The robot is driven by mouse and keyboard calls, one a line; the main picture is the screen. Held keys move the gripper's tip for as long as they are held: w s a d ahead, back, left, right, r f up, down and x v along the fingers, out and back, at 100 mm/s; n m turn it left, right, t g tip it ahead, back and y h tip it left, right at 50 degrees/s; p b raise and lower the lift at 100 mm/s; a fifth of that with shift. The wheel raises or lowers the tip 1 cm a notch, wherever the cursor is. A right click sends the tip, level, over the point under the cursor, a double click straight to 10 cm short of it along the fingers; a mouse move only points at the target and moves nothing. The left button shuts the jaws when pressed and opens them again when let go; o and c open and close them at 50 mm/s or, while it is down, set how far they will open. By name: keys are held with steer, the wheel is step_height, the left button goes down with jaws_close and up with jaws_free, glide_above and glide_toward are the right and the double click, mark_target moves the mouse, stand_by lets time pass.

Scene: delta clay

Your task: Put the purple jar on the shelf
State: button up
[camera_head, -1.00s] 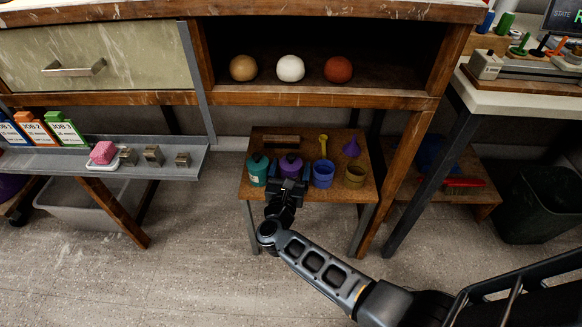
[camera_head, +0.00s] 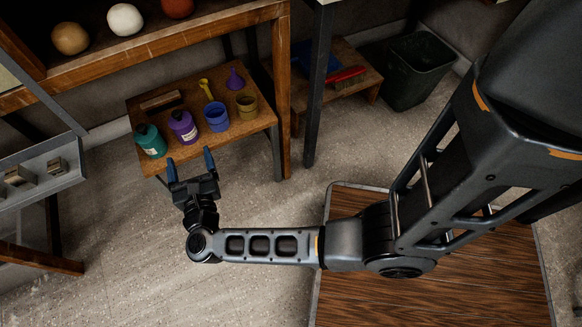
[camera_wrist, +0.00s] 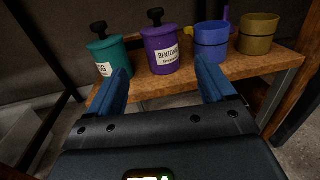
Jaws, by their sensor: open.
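The purple jar (camera_head: 183,127) stands upright on a small low wooden table (camera_head: 257,122), between a teal jar (camera_head: 150,140) and a blue cup (camera_head: 216,116). In the wrist view the purple jar (camera_wrist: 161,49) has a black knob on its lid and a white label with partly readable text. My gripper (camera_head: 190,164) is open and empty, in front of the table's near edge and apart from the jar. In the wrist view its blue fingers (camera_wrist: 161,84) point toward the table, with the purple jar beyond and between them. A wooden shelf (camera_head: 165,45) holding clay balls is at the upper left.
A yellow-brown cup (camera_head: 246,105), a purple funnel (camera_head: 234,79) and a yellow scoop (camera_head: 206,90) share the low table. A grey metal ledge (camera_head: 50,185) is at left. A dark bin (camera_head: 417,70) and red brush (camera_head: 345,77) are at the back right.

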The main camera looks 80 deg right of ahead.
steer(key=s+a+r+n+t+y, duration=0.35)
steer(key=s+a+r+n, duration=0.2)
steer(key=s+n, duration=0.4)
steer(key=s+a+r+n+t+y, duration=0.35)
steer(key=s+a+n, duration=0.25)
steer(key=n, duration=0.6)
steer(key=s+r+n+g+y, duration=0.1)
steer(key=s+r+n+y, duration=0.7)
steer(key=n, duration=1.8)
steer(key=s+r, duration=0.4)
steer(key=s, duration=0.2)
steer(key=shift+s+d+r, duration=0.15)
steer(key=shift+s+r, duration=0.1)
steer(key=shift+s, duration=0.1)
